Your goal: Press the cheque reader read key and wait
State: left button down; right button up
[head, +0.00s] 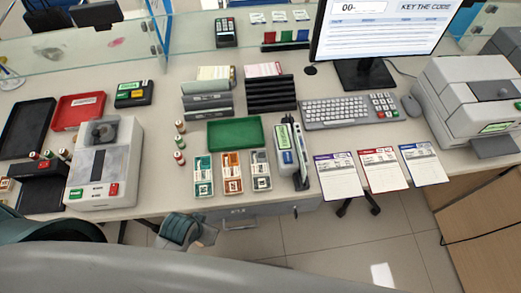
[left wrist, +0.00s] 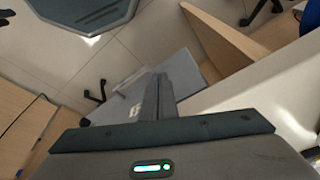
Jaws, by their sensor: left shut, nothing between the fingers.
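A narrow upright grey-white device (head: 291,150) with a slot and a small lit screen stands near the counter's front edge, right of the coloured card stacks; it looks like the cheque reader. Its read key is too small to make out. My left gripper (left wrist: 165,95) is shut and empty in the left wrist view, with the floor and a grey drawer unit beyond its fingers. In the head view part of my left arm shows at the front edge, left of the device and apart from it. My right gripper is not in view.
A grey machine (head: 104,165) with green and red keys stands at left. A green tray (head: 235,133) lies behind the card stacks. Three forms (head: 380,170) lie right of the narrow device. A keyboard (head: 347,111) and a printer-like machine (head: 470,95) stand farther right.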

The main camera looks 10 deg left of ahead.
pick_arm(q)
jog(key=w+d+r+m, duration=0.1)
jog(key=w+d+r, duration=0.1)
jog(key=w+r, duration=0.1)
jog(key=w+d+r+m+t+h, duration=0.1)
jog(key=w+d+r+m, duration=0.1)
jog(key=w+d+r, duration=0.1)
jog(key=w+d+r+m+t+h, duration=0.1)
jog(key=w+d+r, duration=0.1)
jog(key=w+r, duration=0.1)
jog(key=shift+d+r+m+p, duration=0.1)
jog(key=shift+d+m+p, duration=0.05)
jog(key=shift+m+p, duration=0.2)
jog(key=w+d+r+m+t+h+p, duration=0.1)
jog(key=w+d+r+m+h, duration=0.2)
jog(key=w+d+r+m, duration=0.45)
jog(key=w+d+r+m+h, duration=0.35)
jog(key=d+r+m, duration=0.45)
jog(key=d+m, duration=0.45)
jog(key=w+a+m+g, duration=0.1)
jog(key=w+a+m, duration=0.2)
jog(key=m, duration=0.9)
jog(key=a, duration=0.3)
jog(key=shift+w+a+g+y+p, duration=0.25)
jog(key=shift+a+g+y+p, duration=0.05)
jog(key=shift+a+y+p, duration=0.05)
